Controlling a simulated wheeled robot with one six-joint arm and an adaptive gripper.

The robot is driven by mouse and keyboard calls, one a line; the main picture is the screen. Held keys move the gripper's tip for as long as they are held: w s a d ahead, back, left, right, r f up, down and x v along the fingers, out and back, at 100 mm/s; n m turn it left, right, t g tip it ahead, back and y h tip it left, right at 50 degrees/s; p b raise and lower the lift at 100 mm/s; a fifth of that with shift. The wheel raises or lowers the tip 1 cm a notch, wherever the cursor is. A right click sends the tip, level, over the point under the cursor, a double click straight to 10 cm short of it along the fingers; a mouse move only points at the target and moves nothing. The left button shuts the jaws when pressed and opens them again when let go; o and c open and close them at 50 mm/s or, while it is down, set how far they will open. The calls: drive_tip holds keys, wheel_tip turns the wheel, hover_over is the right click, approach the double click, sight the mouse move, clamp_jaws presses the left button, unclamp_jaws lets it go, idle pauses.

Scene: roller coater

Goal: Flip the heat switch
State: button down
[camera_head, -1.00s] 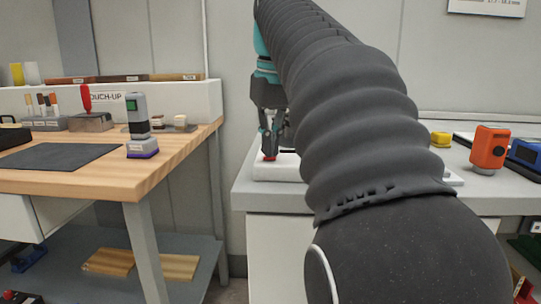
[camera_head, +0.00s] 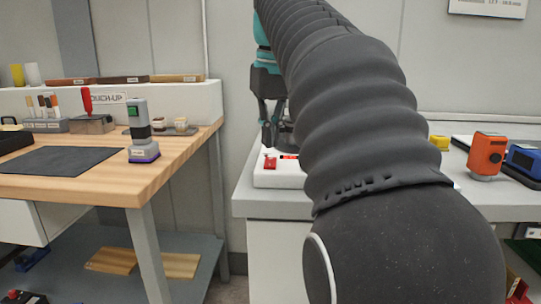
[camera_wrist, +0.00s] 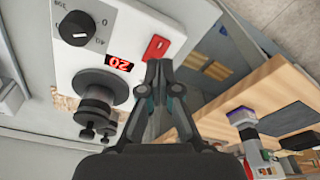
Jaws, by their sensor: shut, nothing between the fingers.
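The red heat switch (camera_wrist: 157,48) sits on the white face of the roller coater (camera_wrist: 85,14) in the wrist view. It also shows in the head view as a small red piece (camera_head: 270,162) on the white housing (camera_head: 280,179). My gripper (camera_wrist: 159,66) is shut and empty, its fingertips close to the switch in the picture. In the head view my gripper (camera_head: 270,140) hangs just above the switch, apparently clear of it. A lit red display (camera_wrist: 119,63) beside the switch reads 20, upside down in this view. Which way the switch is tipped is unclear.
A black dial (camera_wrist: 77,28) is on the same face, with a dark roller knob (camera_wrist: 97,84) below it. A wooden bench (camera_head: 185,160) stands left. An orange device (camera_head: 487,153) and a blue one (camera_head: 524,157) stand right. My arm hides much of the white table.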

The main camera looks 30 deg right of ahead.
sight(270, 165)
drive_tip(key=shift+r, duration=1.75)
